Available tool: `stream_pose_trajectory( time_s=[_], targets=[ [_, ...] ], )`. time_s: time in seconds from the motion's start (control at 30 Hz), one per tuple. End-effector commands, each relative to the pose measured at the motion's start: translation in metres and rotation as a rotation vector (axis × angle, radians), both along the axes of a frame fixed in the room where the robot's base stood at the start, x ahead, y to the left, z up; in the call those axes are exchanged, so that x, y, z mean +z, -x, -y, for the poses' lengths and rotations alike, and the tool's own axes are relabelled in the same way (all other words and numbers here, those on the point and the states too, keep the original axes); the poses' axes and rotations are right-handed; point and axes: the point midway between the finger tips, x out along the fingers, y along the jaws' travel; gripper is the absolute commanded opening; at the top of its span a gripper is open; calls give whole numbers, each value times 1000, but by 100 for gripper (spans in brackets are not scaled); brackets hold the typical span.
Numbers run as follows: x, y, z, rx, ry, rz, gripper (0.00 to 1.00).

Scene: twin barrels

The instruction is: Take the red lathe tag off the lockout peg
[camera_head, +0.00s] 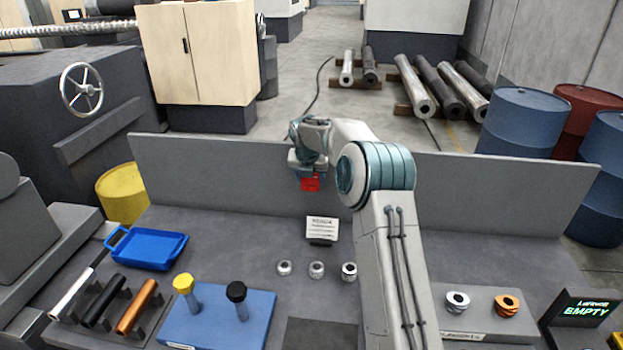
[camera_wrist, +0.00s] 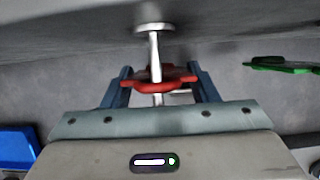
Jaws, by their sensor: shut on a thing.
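The red lathe tag (camera_head: 311,184) shows in the head view as a small red plate just below my gripper (camera_head: 308,168), in front of the grey back panel. In the wrist view the red tag (camera_wrist: 130,82) lies between the two blue fingers of my gripper (camera_wrist: 160,80), which are shut on it. The pale lockout peg (camera_wrist: 154,45), with a round disc at one end, runs across the tag's middle; I cannot tell whether it still passes through the tag. The peg is hidden in the head view.
A green tag (camera_wrist: 285,65) is to the right in the wrist view. The grey back panel (camera_head: 220,172) stands behind the bench.

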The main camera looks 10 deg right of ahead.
Motion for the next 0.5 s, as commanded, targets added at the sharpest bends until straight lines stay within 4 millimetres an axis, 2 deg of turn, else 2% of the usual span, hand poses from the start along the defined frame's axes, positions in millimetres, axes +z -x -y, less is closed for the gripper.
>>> stream_pose_trajectory(
  time_s=[0.5],
  targets=[
    [4, 10, -3, -1, -1, 1, 34]
  ],
)
